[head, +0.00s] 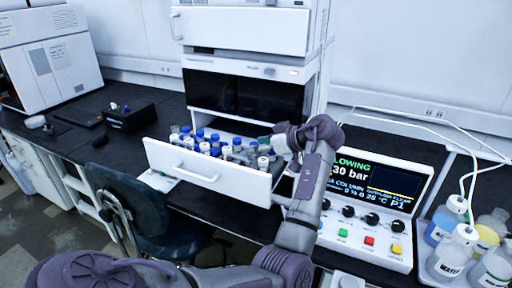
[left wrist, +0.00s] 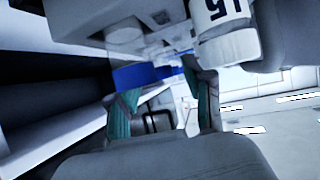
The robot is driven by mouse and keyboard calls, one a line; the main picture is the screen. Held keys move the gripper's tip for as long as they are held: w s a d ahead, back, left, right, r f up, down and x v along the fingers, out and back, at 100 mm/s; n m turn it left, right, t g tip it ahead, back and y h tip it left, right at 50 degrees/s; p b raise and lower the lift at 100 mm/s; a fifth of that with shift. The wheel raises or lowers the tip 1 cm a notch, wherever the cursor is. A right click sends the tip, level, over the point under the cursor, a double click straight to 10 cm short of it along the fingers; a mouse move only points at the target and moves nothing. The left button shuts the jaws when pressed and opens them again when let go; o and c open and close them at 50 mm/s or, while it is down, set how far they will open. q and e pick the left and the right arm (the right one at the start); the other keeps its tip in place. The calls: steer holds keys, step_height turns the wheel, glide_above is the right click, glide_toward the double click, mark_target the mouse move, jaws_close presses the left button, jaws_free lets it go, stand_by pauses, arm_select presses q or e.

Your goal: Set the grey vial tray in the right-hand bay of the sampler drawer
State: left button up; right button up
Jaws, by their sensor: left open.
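The sampler drawer (head: 236,184) is pulled out below the dark-windowed instrument, its white front towards me. Several vials (head: 200,140) with blue and white caps stand in it. The grey vial tray cannot be clearly made out; the drawer front and vials hide the drawer floor and bays. My left gripper (head: 276,146) is at the drawer's right end, close to the vials there. In the left wrist view its teal-padded fingers (left wrist: 165,108) are apart. A blue cap (left wrist: 146,75) and a white-capped vial marked 15 (left wrist: 222,32) are near the fingertips; contact is unclear. My right gripper is not in view.
A control box (head: 372,210) with a lit screen, knobs and buttons stands right of the drawer. Solvent bottles (head: 452,250) stand at the far right. A dark chair (head: 150,215) is below the drawer's left side. A black box (head: 130,116) sits on the left bench.

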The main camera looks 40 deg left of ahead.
arm_select(q)
steer(key=b+v, duration=0.2)
steer(key=v, duration=0.8)
steer(key=shift+d+r, duration=0.15)
steer(key=shift+d, duration=0.2)
